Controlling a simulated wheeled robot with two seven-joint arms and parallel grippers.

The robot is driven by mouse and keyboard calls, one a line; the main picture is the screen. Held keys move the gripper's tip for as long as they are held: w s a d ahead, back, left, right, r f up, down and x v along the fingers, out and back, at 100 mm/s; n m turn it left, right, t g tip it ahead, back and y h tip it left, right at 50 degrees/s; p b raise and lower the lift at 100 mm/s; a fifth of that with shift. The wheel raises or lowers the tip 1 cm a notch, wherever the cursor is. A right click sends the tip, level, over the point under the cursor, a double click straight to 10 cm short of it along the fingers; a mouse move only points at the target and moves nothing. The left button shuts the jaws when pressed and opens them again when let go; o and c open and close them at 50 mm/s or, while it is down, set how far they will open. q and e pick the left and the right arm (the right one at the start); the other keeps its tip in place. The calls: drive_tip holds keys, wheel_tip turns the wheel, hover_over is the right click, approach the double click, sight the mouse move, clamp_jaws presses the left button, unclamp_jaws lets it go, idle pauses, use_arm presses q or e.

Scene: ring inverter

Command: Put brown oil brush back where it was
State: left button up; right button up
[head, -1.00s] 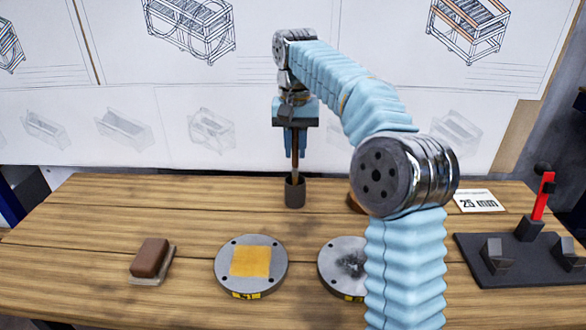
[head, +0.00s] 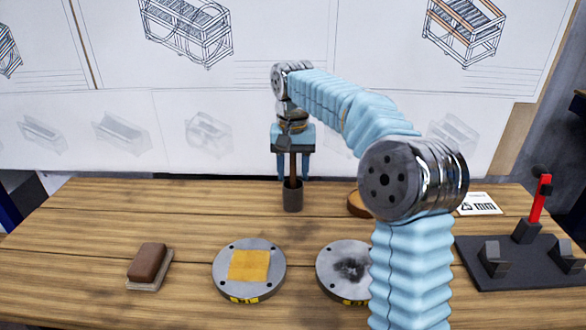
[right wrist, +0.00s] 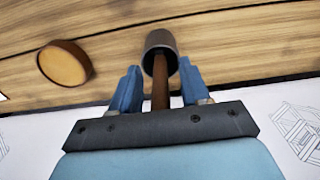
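The brown oil brush (head: 293,168) stands upright with its lower end inside a dark cylindrical cup (head: 292,196) at the back of the table. Its brown handle (right wrist: 160,86) also shows in the right wrist view, running into the cup (right wrist: 160,44). My right gripper (head: 293,174) is above the cup, with its blue fingers on either side of the handle. In the right wrist view the fingers (right wrist: 158,82) are spread, with gaps between them and the handle. The brush's lower end is hidden in the cup. My left gripper is not in view.
Two round metal plates stand in front: one with a yellow square (head: 249,264), one with a dark smear (head: 345,268), partly hidden by my right arm. A brown block (head: 148,262) lies left. A round wooden piece (right wrist: 66,63) is beside the cup. A black fixture with red lever (head: 538,200) is right.

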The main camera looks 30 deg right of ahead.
wheel_tip(320, 180, up, 8)
drive_tip(key=shift+f, duration=0.1)
idle(0.4)
idle(0.5)
